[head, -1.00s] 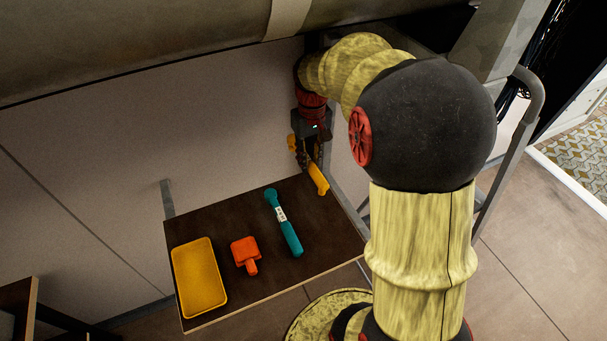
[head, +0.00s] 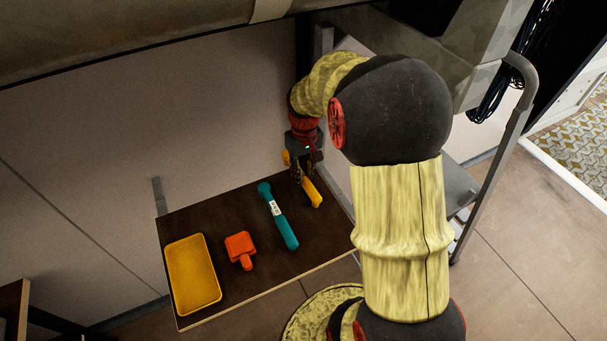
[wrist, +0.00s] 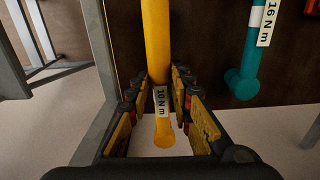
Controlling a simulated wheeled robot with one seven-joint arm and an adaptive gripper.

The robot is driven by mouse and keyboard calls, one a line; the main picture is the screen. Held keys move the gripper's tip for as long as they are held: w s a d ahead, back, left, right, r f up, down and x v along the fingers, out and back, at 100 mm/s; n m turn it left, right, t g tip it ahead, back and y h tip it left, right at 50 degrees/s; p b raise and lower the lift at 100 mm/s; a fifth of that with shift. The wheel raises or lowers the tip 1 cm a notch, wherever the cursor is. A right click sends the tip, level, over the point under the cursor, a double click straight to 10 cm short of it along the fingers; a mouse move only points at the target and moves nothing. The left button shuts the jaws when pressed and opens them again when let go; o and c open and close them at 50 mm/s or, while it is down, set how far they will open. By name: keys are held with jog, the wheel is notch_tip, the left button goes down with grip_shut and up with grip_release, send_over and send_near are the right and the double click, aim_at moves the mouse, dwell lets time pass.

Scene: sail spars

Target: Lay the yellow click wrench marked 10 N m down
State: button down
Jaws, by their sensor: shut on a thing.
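The yellow click wrench (head: 312,192) is in my gripper (head: 299,172), at the far right part of the dark brown board (head: 225,214). In the wrist view the wrench (wrist: 157,45) runs between the two fingers of my gripper (wrist: 160,100), and its label reads 10 N m. My gripper is shut on it near the label. Whether the wrench touches the board cannot be told. A teal wrench (head: 283,230) lies on the board left of it; in the wrist view its label (wrist: 267,22) reads 16 N m.
An orange tool (head: 239,246) and a yellow tray (head: 193,275) lie farther left on the board. A grey metal post stands close by the gripper on the left of the wrist view (wrist: 98,60). A pale wall (head: 90,150) rises behind the board.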

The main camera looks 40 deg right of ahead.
aim_at(304, 177)
jog(key=c, duration=1.6)
grip_release()
notch_tip(304, 177, up, 12)
jog(key=shift+r+p, duration=0.1)
jog(key=shift+p, duration=0.85)
